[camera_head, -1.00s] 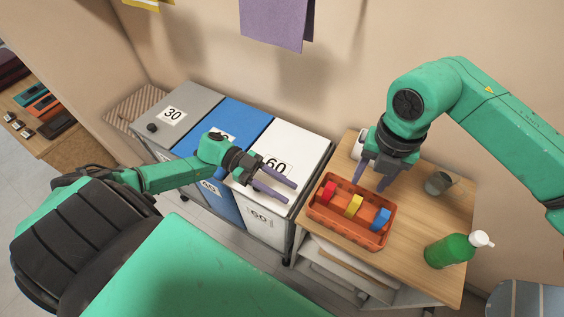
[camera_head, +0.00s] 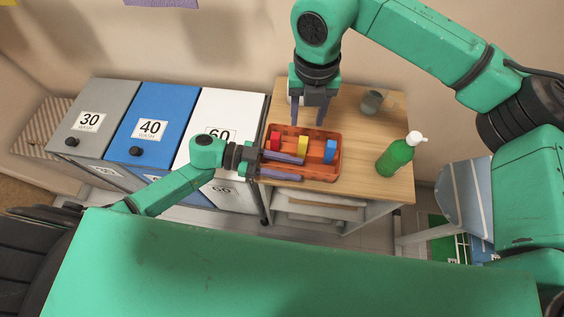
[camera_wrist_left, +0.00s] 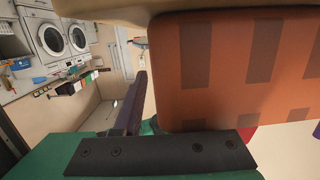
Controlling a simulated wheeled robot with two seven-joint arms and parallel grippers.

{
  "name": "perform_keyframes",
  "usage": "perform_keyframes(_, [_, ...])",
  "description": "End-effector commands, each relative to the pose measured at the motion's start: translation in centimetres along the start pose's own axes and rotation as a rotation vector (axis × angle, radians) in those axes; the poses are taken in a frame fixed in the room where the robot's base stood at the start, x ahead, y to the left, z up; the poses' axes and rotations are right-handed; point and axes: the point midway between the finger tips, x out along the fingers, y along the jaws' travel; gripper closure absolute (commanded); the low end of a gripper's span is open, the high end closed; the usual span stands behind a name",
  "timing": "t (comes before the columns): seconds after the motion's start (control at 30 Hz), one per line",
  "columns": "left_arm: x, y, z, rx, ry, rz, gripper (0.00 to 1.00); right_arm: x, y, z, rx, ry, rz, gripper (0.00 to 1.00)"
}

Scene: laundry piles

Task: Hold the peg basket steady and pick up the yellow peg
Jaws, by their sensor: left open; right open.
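The orange peg basket (camera_head: 320,172) sits on the wooden table. The yellow peg (camera_head: 303,145) stands in it between the red peg (camera_head: 275,141) and the blue peg (camera_head: 330,151). My left gripper (camera_head: 302,169) is open at the basket's near left; one finger appears over the basket, the other along its near side. I cannot tell whether they touch it. In the left wrist view the slotted basket wall (camera_wrist_left: 230,65) fills the right part, with one purple finger beside it. My right gripper (camera_head: 308,116) is open, pointing down above the basket's far edge, empty.
A green pump bottle (camera_head: 396,157) stands right of the basket, and a grey cup (camera_head: 372,101) behind it. Laundry bins with numbered lids, including a blue one (camera_head: 175,97), stand left of the table (camera_head: 355,185). The table's right side has bare room.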

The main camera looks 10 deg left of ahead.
Motion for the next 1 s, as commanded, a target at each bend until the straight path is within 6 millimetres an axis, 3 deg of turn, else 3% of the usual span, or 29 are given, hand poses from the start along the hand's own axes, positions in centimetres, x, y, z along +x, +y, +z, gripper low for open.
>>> perform_keyframes(0.07, [-0.04, -0.01, 0.01, 0.000, 0.000, 0.000, 0.60, 0.00, 0.01, 0.00, 0.000, 0.000, 0.000, 0.50])
perform_keyframes(0.17, [-0.06, -0.01, 0.01, 0.000, 0.000, 0.000, 0.98, 0.00, 0.01, 0.00, 0.000, 0.000, 0.000, 0.50])
perform_keyframes(0.2, [-0.07, -0.01, 0.01, 0.000, 0.000, 0.000, 1.00, 0.00, 0.01, 0.00, 0.000, 0.000, 0.000, 0.50])
perform_keyframes(1.0, [-0.10, -0.01, 0.03, 0.000, -0.001, 0.000, 1.00, 0.00, 0.00, 0.00, 0.000, 0.000, 0.000, 0.50])
